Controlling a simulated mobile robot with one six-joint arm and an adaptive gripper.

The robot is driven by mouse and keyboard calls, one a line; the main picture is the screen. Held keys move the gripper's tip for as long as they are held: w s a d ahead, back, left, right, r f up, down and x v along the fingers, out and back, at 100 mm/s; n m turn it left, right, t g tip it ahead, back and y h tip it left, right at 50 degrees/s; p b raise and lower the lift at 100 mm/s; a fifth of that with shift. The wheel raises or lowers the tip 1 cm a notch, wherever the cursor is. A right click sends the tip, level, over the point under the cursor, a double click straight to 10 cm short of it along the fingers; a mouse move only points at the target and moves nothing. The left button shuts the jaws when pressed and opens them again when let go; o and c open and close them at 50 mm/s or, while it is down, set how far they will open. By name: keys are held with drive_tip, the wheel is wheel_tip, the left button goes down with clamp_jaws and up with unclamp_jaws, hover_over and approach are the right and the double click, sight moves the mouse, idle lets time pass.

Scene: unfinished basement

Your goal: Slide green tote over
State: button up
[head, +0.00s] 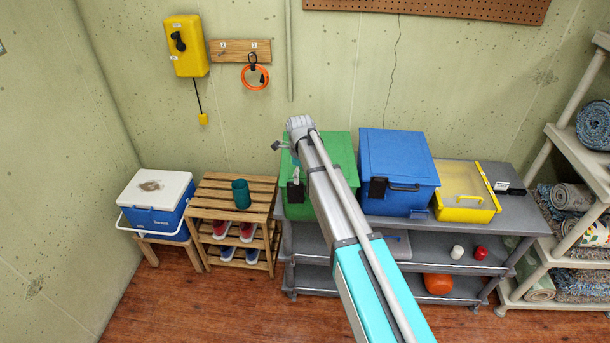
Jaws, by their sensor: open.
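The green tote (343,150) stands on the left part of the grey shelf unit's top. It has a dark latch (295,192) on its front. My arm crosses in front of it and hides much of its middle and right front. My gripper (281,146) is at the tote's upper left edge, mostly hidden by my own wrist. It is open with nothing seen in it. Whether it touches the tote cannot be told.
A blue tote (398,160) stands close to the right of the green one, then a yellow case (462,185) and a black case (502,176). A slatted wooden rack (222,195) with a teal cup (241,193) stands left, beside a cooler (155,200).

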drive_tip(key=shift+f+b, duration=1.4)
drive_tip(key=shift+f, duration=0.25)
clamp_jaws()
drive_tip(key=shift+w, duration=0.15)
